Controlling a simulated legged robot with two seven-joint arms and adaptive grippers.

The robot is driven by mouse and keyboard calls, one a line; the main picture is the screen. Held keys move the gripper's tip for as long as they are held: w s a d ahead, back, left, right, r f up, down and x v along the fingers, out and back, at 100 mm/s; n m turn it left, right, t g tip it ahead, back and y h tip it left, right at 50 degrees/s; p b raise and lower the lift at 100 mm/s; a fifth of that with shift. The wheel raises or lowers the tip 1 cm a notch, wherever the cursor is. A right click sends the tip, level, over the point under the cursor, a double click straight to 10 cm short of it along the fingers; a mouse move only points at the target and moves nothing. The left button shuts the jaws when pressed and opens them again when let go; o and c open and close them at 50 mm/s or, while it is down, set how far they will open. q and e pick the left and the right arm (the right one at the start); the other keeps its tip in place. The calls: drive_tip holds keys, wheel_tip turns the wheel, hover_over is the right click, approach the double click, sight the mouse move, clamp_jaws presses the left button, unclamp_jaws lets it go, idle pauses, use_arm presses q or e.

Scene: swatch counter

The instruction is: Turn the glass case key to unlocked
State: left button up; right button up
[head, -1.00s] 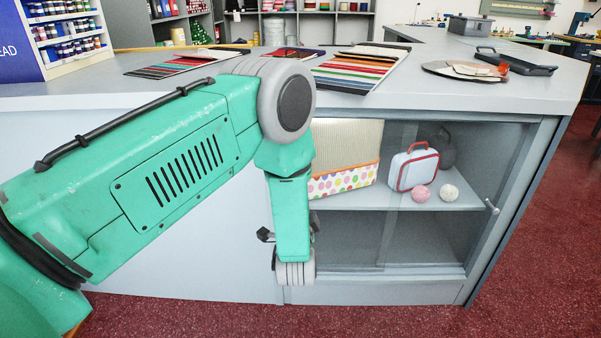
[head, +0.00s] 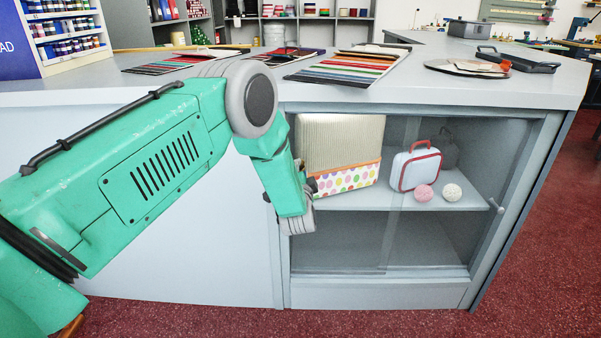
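The glass case (head: 535,205) is built into the front of the grey counter and has sliding glass panes. My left arm reaches in from the left, and the end that shows, my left gripper (head: 299,222), is in front of the case's left edge, well left of the key. Its fingers are not clear, so I cannot tell whether they are open or shut. My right gripper is not in view.

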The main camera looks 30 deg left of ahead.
use_arm(q)
clamp_jaws()
drive_tip(key=shift+d+n, duration=0.1)
drive_tip(key=shift+n, duration=0.2)
drive_tip(key=shift+n+p, duration=0.4)
drive_tip(key=shift+n, duration=0.6)
drive_tip(key=n, duration=0.3)
drive_tip(key=shift+s+f+n+p, duration=0.1)
drive_tip(key=shift+f+n+p, duration=0.05)
drive_tip(key=shift+n+p, duration=0.2)
drive_tip(key=n, duration=0.3)
drive_tip(key=shift+f+n+p, duration=0.15)
drive_tip(key=shift+n+p, duration=0.2)
drive_tip(key=shift+n, duration=1.5)
